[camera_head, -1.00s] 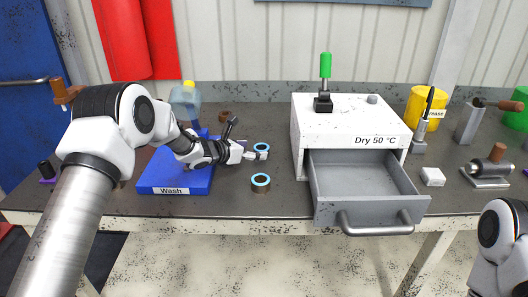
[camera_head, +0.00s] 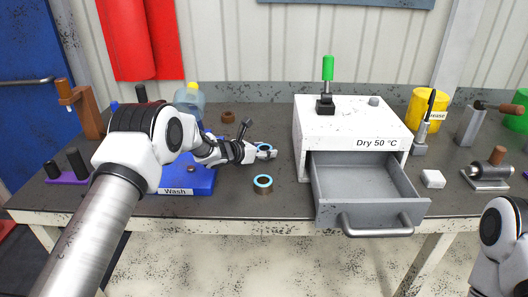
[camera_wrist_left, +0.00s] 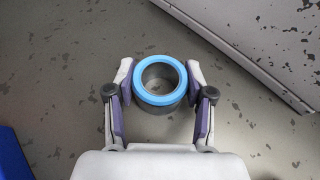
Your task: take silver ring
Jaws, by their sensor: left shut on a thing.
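A grey, silver-looking ring with a light blue top rim (camera_wrist_left: 160,82) sits between the fingers of my left gripper (camera_wrist_left: 160,76), which is shut on it. In the head view the held ring (camera_head: 264,147) shows partly behind the fingers of the left gripper (camera_head: 266,153), over the table left of the dryer box. A second ring with a blue rim and darker, brownish body (camera_head: 263,184) stands on the table in front of the gripper. My right gripper is out of view; only part of the right arm shows at lower right.
The white box labelled "Dry 50 °C" (camera_head: 350,124) has its grey drawer (camera_head: 326,205) pulled open and empty. The blue "Wash" tray (camera_head: 200,187) lies left, under my left arm. A brown ring (camera_head: 228,117) stands behind. A small white block (camera_head: 432,178) is right of the drawer.

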